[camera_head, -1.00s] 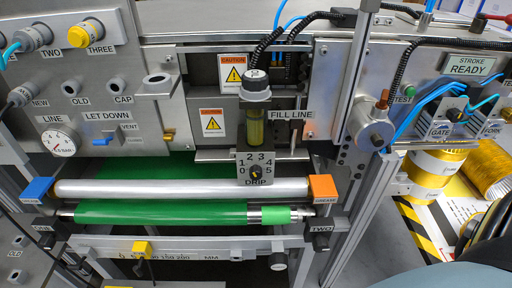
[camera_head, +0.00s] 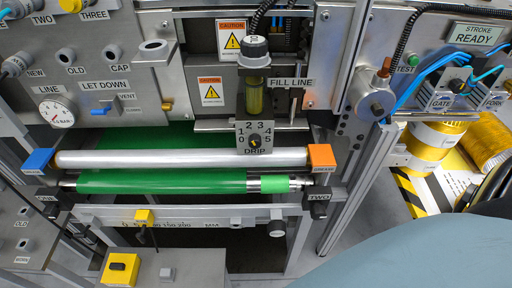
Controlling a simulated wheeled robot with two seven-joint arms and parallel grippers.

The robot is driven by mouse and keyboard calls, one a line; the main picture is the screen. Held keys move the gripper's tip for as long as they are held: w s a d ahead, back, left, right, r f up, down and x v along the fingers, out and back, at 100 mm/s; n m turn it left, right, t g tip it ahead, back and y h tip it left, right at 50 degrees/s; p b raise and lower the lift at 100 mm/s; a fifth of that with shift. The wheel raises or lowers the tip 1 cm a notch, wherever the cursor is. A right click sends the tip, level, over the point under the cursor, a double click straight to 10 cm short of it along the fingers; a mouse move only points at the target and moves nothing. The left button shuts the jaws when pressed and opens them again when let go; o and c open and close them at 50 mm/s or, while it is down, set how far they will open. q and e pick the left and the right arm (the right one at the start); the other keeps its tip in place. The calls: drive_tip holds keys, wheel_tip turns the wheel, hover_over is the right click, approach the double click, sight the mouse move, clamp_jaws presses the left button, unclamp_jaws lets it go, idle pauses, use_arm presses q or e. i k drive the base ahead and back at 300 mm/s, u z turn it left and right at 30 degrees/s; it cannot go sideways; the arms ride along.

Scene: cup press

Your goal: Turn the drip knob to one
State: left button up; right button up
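The drip knob (camera_head: 255,141) is a small dark knob with a yellowish mark, in the middle of a grey plate marked DRIP (camera_head: 256,151). Digits from 0 to 5 run in an arc around it. The knob is too small to tell exactly which digit its mark faces. A clear cup with yellow-green liquid (camera_head: 254,98) sits above the plate, under a grey and black cap. Neither gripper is in view. A large smooth blue-grey shape covers the lower right corner and is probably part of my own arm.
Below the plate run a silver roller (camera_head: 180,158) and a green roller (camera_head: 160,182), with a blue block (camera_head: 38,160) and an orange block (camera_head: 321,157) at the ends. A yellow button box (camera_head: 121,270) stands at the lower left. Space in front of the plate is clear.

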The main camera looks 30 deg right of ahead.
sight(255, 142)
drive_tip(key=k, duration=0.45)
drive_tip(key=u, duration=1.95)
drive_tip(key=i, duration=0.9)
drive_tip(key=z, duration=3.6)
drive_tip(key=i, duration=0.5)
